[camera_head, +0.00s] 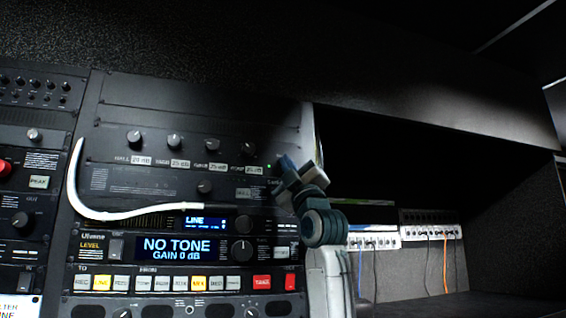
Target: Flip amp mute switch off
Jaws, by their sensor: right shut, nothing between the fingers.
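The amp panel (215,128) is a dark rack unit with a row of knobs, small white dB labels and one lower knob. A small green light (269,166) glows near its right end. My right gripper (284,165) is shut and empty, at the right end of this panel beside the green light. It covers part of the panel there. I cannot make out the mute switch; it may be hidden behind the gripper. Whether the fingers touch the panel I cannot tell. My left gripper is not in view.
Below is a unit with a blue "NO TONE" display (177,249), a large knob (242,250) and lit buttons (199,283). A white curved piece (74,185) sticks out at the left. Right of the rack is a dark recess with patch panels (431,232) and cables.

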